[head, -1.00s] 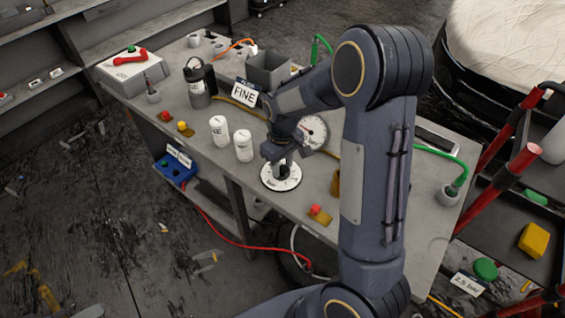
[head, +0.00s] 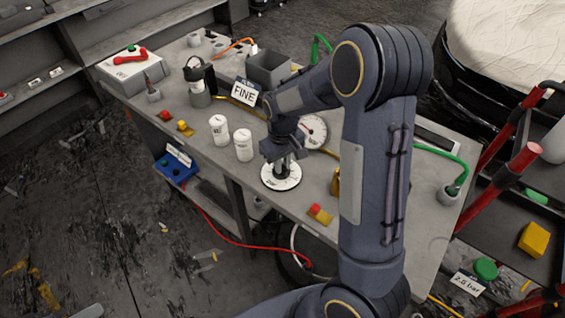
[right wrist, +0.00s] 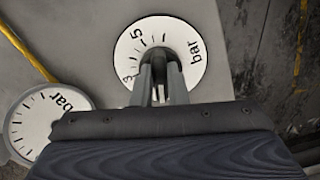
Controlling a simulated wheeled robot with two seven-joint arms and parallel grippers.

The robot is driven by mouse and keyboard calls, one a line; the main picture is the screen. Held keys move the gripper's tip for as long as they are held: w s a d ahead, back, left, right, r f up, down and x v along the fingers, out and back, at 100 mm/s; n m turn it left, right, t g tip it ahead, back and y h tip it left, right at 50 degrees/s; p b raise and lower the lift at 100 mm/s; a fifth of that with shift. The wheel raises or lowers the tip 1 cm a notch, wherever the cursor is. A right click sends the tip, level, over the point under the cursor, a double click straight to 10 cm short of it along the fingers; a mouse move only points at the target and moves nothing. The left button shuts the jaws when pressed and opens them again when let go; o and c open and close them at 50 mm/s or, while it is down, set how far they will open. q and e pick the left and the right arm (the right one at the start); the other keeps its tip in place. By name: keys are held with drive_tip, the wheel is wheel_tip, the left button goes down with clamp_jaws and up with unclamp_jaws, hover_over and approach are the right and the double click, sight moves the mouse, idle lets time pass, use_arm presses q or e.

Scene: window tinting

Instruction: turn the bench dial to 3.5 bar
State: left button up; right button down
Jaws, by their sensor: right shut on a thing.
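The bench dial (head: 291,182) is a round white disc with dark marks and a central knob, near the front edge of the bench. In the right wrist view the dial face (right wrist: 190,35) shows "bar", a 5 and a 3; its exact setting cannot be read. My right gripper (head: 281,164) points down over it, shut on the knob. Its fingers (right wrist: 159,68) cover the knob and the dial's lower part. A white gauge (head: 314,131) stands just behind; its value is unclear. A small card (head: 467,283) at the lower right seems to read "2.0 bar". My left gripper is not in view.
Two white canisters (head: 219,130) (head: 243,145) stand left of the dial. A red button on a yellow base (head: 319,214) sits to its right at the bench edge. A "FINE" sign (head: 243,93) and a grey bin (head: 268,68) are behind.

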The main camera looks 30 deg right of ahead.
drive_tip(key=m, duration=0.4)
drive_tip(key=shift+a, duration=0.15)
drive_tip(key=m, duration=0.5)
drive_tip(key=shift+w+r+p, duration=0.1)
drive_tip(key=shift+p, duration=0.2)
drive_tip(key=m+p, duration=0.1)
drive_tip(key=m, duration=0.3)
drive_tip(key=shift+w+a, duration=0.1)
drive_tip(key=shift+a, duration=0.05)
drive_tip(key=shift+w+m+p, duration=0.1)
drive_tip(key=shift+m+p, duration=0.8)
drive_tip(key=shift+m, duration=1.5)
drive_tip(key=c, duration=1.4)
unclamp_jaws()
drive_tip(key=shift+c, duration=0.2)
wheel_tip(320, 180, up, 8)
drive_tip(key=shift+f, duration=0.15)
